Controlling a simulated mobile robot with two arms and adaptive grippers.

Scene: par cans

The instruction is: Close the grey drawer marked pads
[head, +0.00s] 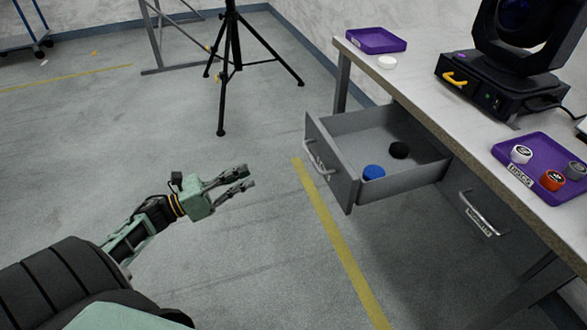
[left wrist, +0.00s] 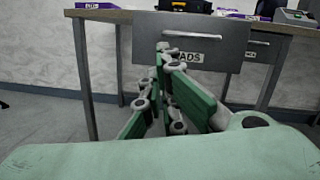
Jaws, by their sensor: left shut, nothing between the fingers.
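The grey drawer (head: 334,178) stands pulled out from under the table, its front facing left toward my left gripper. It has a light bar handle (head: 319,159) and a white label. In the left wrist view the drawer front (left wrist: 215,30) is straight ahead, and its label (left wrist: 188,57) reads "ADS", the first letter hidden by my fingers. A blue round pad (head: 374,172) and a black one (head: 399,150) lie in the drawer. My left gripper (head: 247,179) is shut and empty, left of the drawer front and apart from it. My right gripper is not in view.
A second drawer (head: 480,214) under the table (head: 437,115) is closed. On top are purple trays (head: 376,40), a white disc (head: 387,62) and a black stage light (head: 490,85). A tripod (head: 233,70) stands behind. The floor between gripper and drawer is clear.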

